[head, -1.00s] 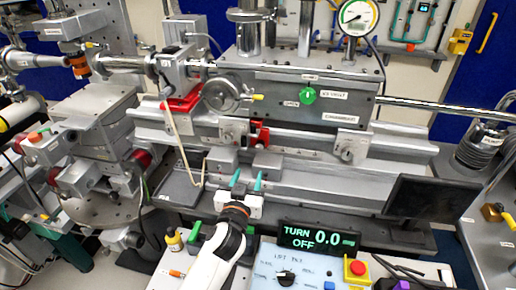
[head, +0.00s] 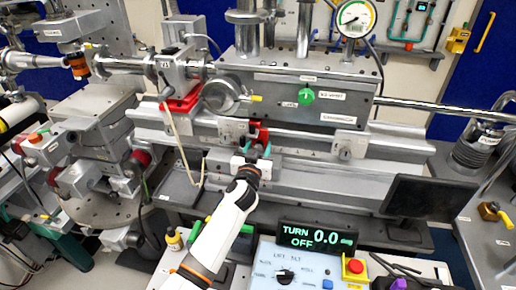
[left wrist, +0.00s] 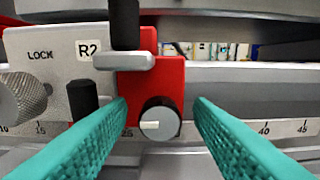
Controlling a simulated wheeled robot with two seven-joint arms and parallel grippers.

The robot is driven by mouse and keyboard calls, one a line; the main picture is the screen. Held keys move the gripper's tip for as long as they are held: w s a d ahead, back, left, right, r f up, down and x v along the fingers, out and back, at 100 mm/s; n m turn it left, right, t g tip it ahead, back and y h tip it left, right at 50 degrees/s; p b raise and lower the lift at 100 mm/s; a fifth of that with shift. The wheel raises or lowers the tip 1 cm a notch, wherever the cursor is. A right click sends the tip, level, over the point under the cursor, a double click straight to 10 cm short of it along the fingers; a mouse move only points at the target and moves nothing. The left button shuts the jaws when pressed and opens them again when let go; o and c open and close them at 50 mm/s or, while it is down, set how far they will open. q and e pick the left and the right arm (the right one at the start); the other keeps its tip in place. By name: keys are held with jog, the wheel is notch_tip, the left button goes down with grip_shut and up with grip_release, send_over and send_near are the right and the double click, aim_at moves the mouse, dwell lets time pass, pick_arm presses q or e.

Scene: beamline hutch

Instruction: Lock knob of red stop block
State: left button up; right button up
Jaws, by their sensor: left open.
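The red stop block (head: 258,134) sits on the rail at the front of the grey machine. In the left wrist view the red stop block (left wrist: 170,80) carries a round black knob with a grey face and a pale pointer line, the lock knob (left wrist: 158,121). My left gripper (head: 257,152) is open in front of the block. Its teal fingers (left wrist: 160,120) stand on either side of the knob, apart from it as far as I can see. In the head view the knob is hidden by the gripper. My right gripper is not in view.
A grey block labelled LOCK and R2 (left wrist: 55,75) with a knurled knob stands just left of the red block. A ruler scale (left wrist: 275,129) runs along the rail. A display reading TURN 0.0 OFF (head: 318,236) and a control box (head: 300,268) stand in front.

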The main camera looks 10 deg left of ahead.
pick_arm(q)
jog(key=c, duration=1)
jog(key=shift+m, duration=0.4)
jog(key=m, duration=0.3)
jog(key=shift+d+m+b, duration=0.1)
jog(key=shift+m+b, duration=0.25)
jog(key=shift+m, duration=0.05)
jog(key=m, duration=0.4)
jog(key=shift+f, duration=0.1)
jog(key=m, duration=0.9)
jog(key=shift+d+f+p, duration=0.1)
jog(key=shift+p, duration=0.2)
jog(key=shift+m, duration=0.3)
